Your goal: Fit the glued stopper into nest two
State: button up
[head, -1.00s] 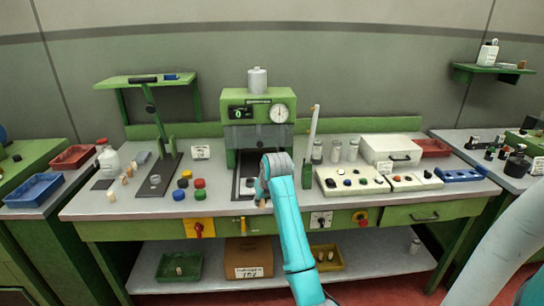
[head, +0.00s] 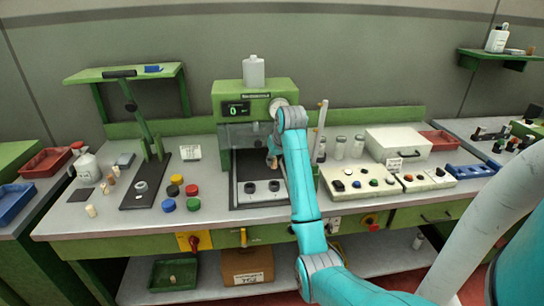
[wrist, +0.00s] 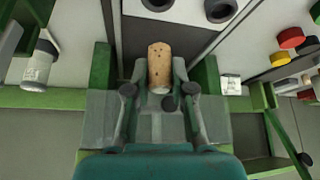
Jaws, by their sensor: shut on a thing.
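My gripper (wrist: 159,88) is shut on a speckled tan cork stopper (wrist: 159,66), which stands out beyond the fingertips in the wrist view. In the head view my gripper (head: 274,152) is at the front of the green press (head: 227,92), above the back of its dark bed, with the arm hiding part of it. Two dark round nests, a left one (head: 250,187) and a right one (head: 274,186), sit on the bed nearer the front edge. Both show at the top of the wrist view, apart from the stopper. I cannot read which is number two.
Several coloured caps (head: 192,190) lie left of the bed. A stand with a dark base (head: 139,196) and some loose corks (head: 91,211) are further left. A white button panel (head: 362,183) and a pale case (head: 399,143) are to the right. The press body rises behind my gripper.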

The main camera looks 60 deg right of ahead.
send_over(272, 182)
jog(key=s, duration=0.1)
jog(key=shift+s+a+f, duration=0.1)
jog(key=shift+a+f, duration=0.05)
jog(key=shift+f, duration=1.35)
jog(key=shift+s+a+f, duration=0.1)
jog(key=shift+a+f, duration=0.05)
jog(key=shift+f, duration=1.35)
jog(key=shift+f, duration=1)
